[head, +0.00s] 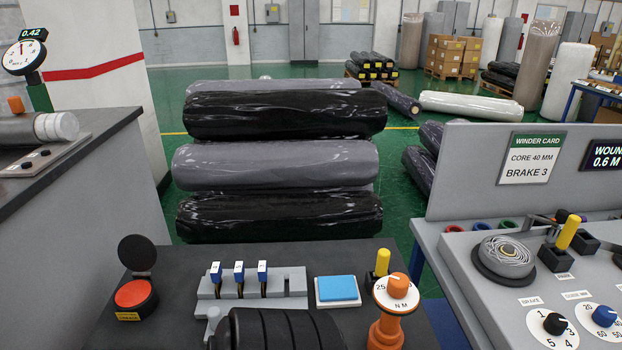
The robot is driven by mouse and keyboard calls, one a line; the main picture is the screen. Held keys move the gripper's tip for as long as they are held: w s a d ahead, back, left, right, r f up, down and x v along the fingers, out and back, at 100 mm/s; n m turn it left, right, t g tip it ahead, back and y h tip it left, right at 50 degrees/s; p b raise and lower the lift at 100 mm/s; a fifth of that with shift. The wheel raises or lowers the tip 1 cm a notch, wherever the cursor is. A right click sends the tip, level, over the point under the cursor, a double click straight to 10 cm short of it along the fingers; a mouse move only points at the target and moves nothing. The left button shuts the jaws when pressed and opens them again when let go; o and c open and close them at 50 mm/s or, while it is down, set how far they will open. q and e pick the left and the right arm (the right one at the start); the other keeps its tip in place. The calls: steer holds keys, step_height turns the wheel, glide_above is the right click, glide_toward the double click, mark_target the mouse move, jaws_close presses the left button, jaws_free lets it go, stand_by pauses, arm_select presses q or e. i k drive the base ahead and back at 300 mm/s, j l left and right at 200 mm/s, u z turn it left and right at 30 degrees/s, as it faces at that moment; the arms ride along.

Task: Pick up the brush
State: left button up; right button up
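I cannot make out a thing that is clearly a brush. On the dark bench in front of me, a grey rack (293,280) holds three slim upright pieces with blue-and-white tops (239,271); they are too small to tell what they are. A light blue pad (338,288) sits in a white tray to the right of the rack. A yellow-handled piece (383,262) stands behind an orange tool with a dial (396,290). Neither of my grippers shows in the head view.
A black ribbed cylinder (285,330) fills the front of the bench, cut off by the picture's bottom edge. A red button with a raised lid (132,293) stands at left. Wrapped rolls (275,165) are stacked behind the bench. A control panel (530,290) lies at right.

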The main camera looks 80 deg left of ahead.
mark_target(384, 254)
steer(key=u, duration=2.15)
